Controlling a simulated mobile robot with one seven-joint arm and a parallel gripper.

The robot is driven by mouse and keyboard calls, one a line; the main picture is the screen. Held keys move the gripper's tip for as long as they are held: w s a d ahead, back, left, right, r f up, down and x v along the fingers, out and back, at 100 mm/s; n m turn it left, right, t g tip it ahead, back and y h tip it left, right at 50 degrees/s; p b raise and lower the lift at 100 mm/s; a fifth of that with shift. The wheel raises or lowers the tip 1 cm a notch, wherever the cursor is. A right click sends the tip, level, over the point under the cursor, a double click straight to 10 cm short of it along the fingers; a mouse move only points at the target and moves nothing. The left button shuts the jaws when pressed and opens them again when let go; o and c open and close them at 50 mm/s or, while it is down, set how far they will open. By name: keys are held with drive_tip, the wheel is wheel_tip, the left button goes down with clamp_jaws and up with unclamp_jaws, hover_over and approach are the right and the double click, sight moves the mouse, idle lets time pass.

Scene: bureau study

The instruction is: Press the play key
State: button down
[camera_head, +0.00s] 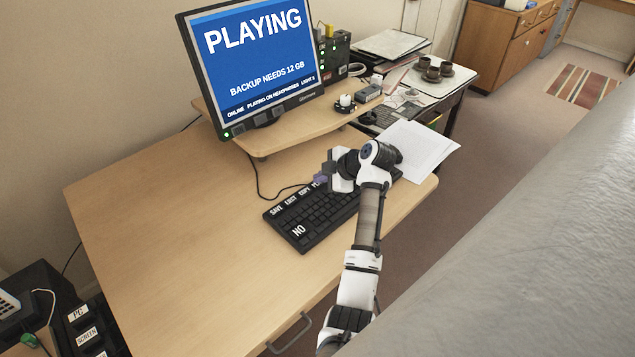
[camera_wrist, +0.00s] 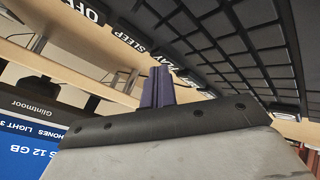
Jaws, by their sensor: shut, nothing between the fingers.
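The black keyboard (camera_head: 318,215) lies on the desk. Its back row has white-lettered keys reading SAVE, EJECT and COPY, then one starting with P beside my gripper (camera_head: 320,179). My gripper is shut and empty, its purple fingertips at that back row. The monitor (camera_head: 255,62) reads PLAYING, with "Playing on headphones" along the bottom.
A wooden riser (camera_head: 285,135) stands behind the keyboard and carries the monitor. White papers (camera_head: 425,150) lie to the right of my wrist. A cable runs from the keyboard toward the riser. The left of the desk (camera_head: 150,220) is bare.

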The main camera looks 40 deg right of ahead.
sight(321, 185)
drive_tip(key=shift+r+p, duration=0.3)
drive_tip(key=shift+r, duration=0.5)
drive_tip(key=shift+r, duration=0.1)
drive_tip(key=shift+r+p, duration=1.2)
drive_tip(key=shift+r, duration=1.25)
